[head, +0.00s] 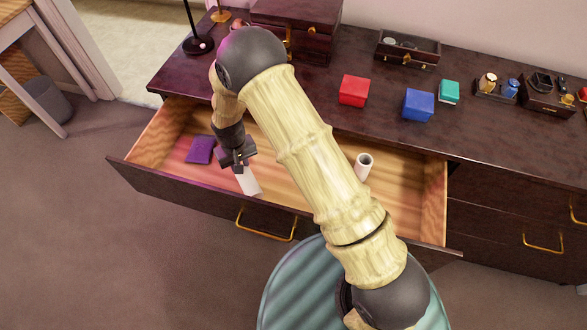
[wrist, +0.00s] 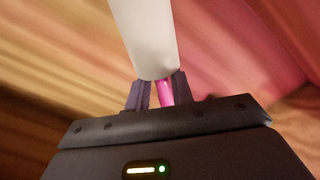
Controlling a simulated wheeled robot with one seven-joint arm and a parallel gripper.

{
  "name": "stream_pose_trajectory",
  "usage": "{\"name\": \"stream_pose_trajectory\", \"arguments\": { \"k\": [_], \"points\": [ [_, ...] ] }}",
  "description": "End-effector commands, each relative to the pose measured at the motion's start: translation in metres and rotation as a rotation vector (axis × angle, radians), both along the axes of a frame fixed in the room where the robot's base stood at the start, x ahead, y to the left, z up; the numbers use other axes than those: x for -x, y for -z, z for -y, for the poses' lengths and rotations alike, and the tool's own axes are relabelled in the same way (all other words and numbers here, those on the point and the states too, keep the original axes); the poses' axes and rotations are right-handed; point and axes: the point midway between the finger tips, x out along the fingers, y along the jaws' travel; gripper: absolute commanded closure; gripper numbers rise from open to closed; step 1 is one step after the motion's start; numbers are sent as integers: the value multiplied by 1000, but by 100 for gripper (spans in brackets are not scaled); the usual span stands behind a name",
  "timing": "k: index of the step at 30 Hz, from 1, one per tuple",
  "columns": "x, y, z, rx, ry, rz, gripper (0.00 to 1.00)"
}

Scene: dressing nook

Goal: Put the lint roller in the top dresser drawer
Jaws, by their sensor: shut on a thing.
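The top dresser drawer (head: 147,175) is pulled wide open in the head view, with its light wooden inside showing. My gripper (head: 240,166) is over the left part of the drawer, pointing down. It is shut on the lint roller, whose white roll (head: 249,182) sticks out below the jaws. In the wrist view the white roll (wrist: 146,38) extends away from the jaws, and a pink handle (wrist: 165,92) shows between the fingers of my gripper (wrist: 155,94). I cannot tell whether the roll touches the drawer floor.
A purple flat item (head: 200,149) lies in the drawer at the left, close to my gripper. A white hollow tube (head: 364,166) stands in the drawer right of my arm. Red (head: 354,91), blue (head: 418,104) and teal (head: 449,91) boxes stand on the dresser top (head: 385,130).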

Motion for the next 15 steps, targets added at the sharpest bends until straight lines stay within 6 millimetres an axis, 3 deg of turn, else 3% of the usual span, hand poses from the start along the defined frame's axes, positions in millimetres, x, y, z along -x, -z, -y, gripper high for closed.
{"name": "stream_pose_trajectory", "arguments": {
  "k": [15],
  "points": [
    [8, -1, 105, 2, 6, -1, 100]
  ]
}}
